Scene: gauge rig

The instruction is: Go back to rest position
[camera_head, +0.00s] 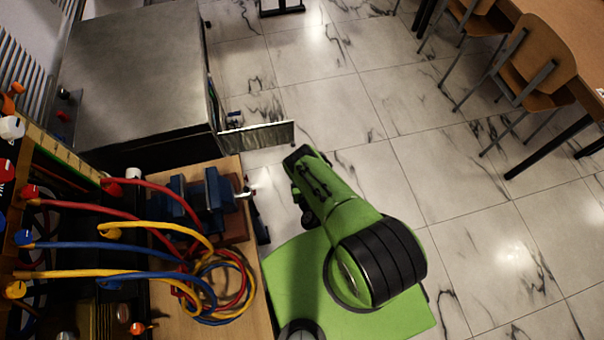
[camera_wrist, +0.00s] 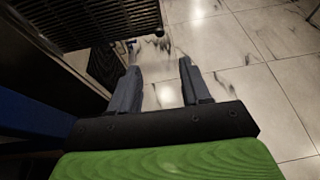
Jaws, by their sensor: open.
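My green arm reaches up from the lower middle of the head view, beside the wooden bench. My gripper shows in the wrist view (camera_wrist: 160,78), with its two grey fingers spread apart and nothing between them. Tiled floor shows through the gap. In the head view the fingers are hidden or too small to tell apart. A dark panel edge lies left of the fingers in the wrist view, apart from them as far as I can see.
A wooden bench (camera_head: 248,261) holds a blue vise (camera_head: 212,197) and coiled red, yellow and blue cables (camera_head: 222,285). A large metal cabinet (camera_head: 135,70) stands behind it. Chairs (camera_head: 535,62) and a table (camera_head: 580,30) stand at upper right. The tiled floor (camera_head: 400,120) between is clear.

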